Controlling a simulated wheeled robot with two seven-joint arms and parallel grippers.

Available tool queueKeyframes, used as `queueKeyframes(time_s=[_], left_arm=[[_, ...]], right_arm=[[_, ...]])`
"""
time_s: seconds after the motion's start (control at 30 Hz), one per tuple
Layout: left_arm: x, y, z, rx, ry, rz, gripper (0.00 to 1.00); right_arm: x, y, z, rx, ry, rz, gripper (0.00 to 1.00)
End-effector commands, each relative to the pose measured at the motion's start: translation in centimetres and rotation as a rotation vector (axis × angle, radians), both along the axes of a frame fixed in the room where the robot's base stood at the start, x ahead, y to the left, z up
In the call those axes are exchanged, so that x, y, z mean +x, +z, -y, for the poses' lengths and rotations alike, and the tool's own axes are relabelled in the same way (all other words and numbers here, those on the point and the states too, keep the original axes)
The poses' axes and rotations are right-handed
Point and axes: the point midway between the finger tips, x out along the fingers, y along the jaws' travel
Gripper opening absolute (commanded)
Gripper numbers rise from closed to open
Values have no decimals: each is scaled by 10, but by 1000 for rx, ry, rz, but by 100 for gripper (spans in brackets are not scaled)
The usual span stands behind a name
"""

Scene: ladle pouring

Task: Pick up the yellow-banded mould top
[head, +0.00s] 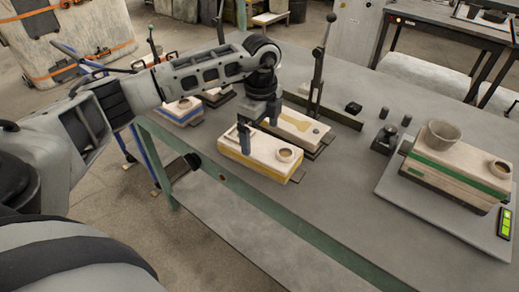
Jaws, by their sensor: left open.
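The yellow-banded mould top (262,167) is a pale block with a yellow stripe along its lower edge and a round cup-like opening on top. It lies near the table's left edge, in the middle of the head view. My left gripper (258,138) points down over the end of it away from the round opening. Its fingers are apart, with nothing held between them. One finger overlaps the block's top in the picture; I cannot tell whether it touches. My right gripper is not in view.
A pale mould half (298,126) with a yellowish cavity lies just behind, near an upright lever (319,72). A blue-banded mould (181,112) is at the left. A green-banded mould (455,171) carrying a cup (442,135) stands on a scale at right. The table's front middle is clear.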

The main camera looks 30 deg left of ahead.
Motion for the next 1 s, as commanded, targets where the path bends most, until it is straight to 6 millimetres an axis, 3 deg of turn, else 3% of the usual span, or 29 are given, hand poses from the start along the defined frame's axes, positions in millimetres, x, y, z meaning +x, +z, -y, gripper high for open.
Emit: queueKeyframes(time_s=[0.17, 0.3, 0.57, 0.6, 0.67, 0.87, 1.0], left_arm=[[-6, -26, 0, 1, 0, -7, 100], [-5, -43, 0, 0, 0, -5, 100], [-5, -48, 0, 0, -1, -2, 100], [-5, -47, 0, 0, -1, -2, 97], [-5, -47, 0, 0, -1, -2, 81], [-5, -47, 0, 0, -1, -2, 25], [-3, -44, 0, -2, 0, 3, 24]], right_arm=[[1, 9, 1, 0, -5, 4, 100], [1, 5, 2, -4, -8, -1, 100], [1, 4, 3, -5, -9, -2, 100], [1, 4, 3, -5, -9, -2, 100], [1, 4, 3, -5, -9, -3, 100], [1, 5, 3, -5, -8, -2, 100], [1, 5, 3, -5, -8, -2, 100]])
